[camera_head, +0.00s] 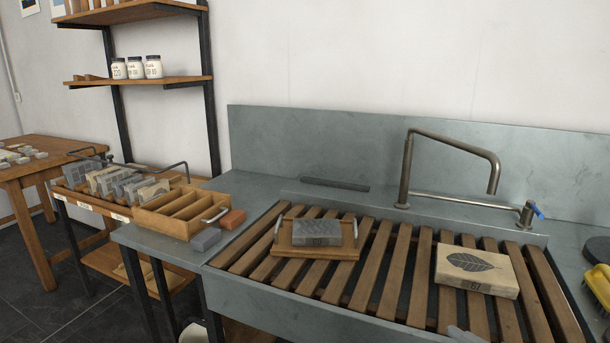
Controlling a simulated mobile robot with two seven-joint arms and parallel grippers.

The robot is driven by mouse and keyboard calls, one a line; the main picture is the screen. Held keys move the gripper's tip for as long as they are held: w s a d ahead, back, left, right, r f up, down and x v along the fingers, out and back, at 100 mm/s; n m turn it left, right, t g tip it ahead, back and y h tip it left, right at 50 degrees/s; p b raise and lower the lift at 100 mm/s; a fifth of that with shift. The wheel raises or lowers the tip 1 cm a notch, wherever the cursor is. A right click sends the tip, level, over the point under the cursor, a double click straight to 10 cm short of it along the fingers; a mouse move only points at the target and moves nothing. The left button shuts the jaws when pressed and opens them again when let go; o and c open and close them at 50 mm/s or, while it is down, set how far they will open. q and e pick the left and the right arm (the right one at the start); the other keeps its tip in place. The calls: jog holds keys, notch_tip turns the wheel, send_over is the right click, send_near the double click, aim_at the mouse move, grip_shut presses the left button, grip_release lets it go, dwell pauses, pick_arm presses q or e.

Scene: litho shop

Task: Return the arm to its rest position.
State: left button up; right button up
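Neither of my grippers shows clearly in the head view. A small light grey shape (462,335) pokes in at the bottom edge, over the slats right of the middle. I cannot tell what it is. A grey block (316,232) lies on a small wooden tray (289,249) with metal handles, on the slatted sink rack.
A metal faucet (407,170) with a blue-tipped valve rises behind the wooden slats (394,275). A wooden divided box (168,216), a grey block (206,239) and an orange block (233,219) stand left of the sink. A shelf (140,82) holds labelled jars.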

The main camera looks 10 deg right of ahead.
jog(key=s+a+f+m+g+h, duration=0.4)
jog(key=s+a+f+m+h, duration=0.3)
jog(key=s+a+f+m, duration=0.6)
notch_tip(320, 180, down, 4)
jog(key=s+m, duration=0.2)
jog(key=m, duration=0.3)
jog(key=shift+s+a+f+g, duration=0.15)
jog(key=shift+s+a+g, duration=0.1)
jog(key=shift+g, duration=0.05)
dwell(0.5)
